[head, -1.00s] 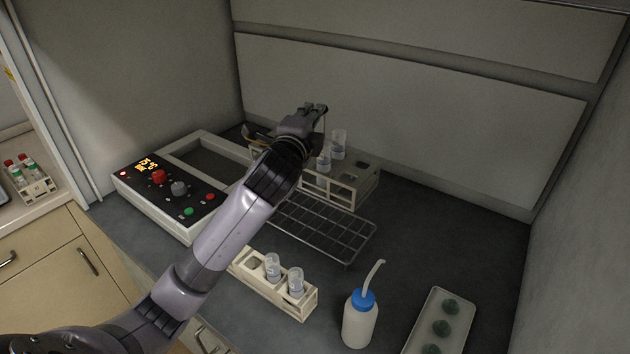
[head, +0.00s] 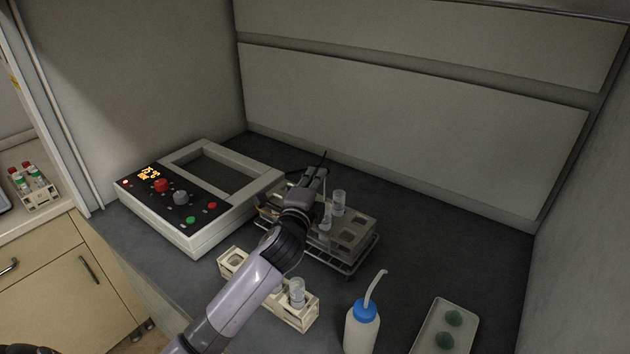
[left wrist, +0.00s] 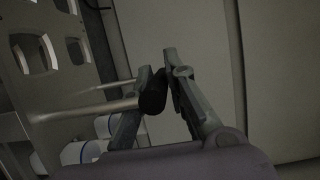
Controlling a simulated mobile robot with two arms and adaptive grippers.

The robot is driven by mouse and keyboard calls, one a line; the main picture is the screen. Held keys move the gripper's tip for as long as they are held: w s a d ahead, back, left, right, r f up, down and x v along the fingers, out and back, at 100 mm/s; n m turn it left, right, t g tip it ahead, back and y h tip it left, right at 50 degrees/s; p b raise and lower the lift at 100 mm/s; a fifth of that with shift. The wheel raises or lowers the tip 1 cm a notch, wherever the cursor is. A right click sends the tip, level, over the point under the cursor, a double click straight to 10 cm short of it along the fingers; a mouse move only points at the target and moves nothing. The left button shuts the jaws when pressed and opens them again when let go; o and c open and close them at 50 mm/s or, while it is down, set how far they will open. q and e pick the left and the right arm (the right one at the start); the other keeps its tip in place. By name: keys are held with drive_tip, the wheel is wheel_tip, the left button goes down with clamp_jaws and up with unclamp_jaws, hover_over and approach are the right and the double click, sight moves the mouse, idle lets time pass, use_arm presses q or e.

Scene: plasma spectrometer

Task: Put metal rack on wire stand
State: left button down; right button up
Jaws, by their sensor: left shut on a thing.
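The metal rack (head: 343,249) is a pale box-like rack with square openings and a couple of clear tubes in it. It is over the wire stand (head: 352,269), whose thin wire rim shows along the rack's lower front edge. I cannot tell if the rack fully rests on it. My left gripper (head: 316,174) is at the rack's left part, shut on it, and covers some of it. In the left wrist view the fingers (left wrist: 166,92) close around a dark piece at a rod's end, beside the rack's holed plate (left wrist: 55,86). My right gripper is out of view.
A control unit (head: 200,238) with knobs and a display stands left of the rack. A small wooden tube rack (head: 303,321) is in front, partly behind my arm. A blue-capped bottle (head: 362,325) and a tray (head: 426,335) are front right.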

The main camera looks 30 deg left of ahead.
use_arm(q)
drive_tip(key=c, duration=1.7)
unclamp_jaws()
drive_tip(key=shift+o, duration=0.5)
drive_tip(key=shift+s, duration=0.3)
drive_tip(key=b+v, duration=0.2)
drive_tip(key=v, duration=0.9)
drive_tip(key=shift+s, duration=0.25)
drive_tip(key=shift+r, duration=0.1)
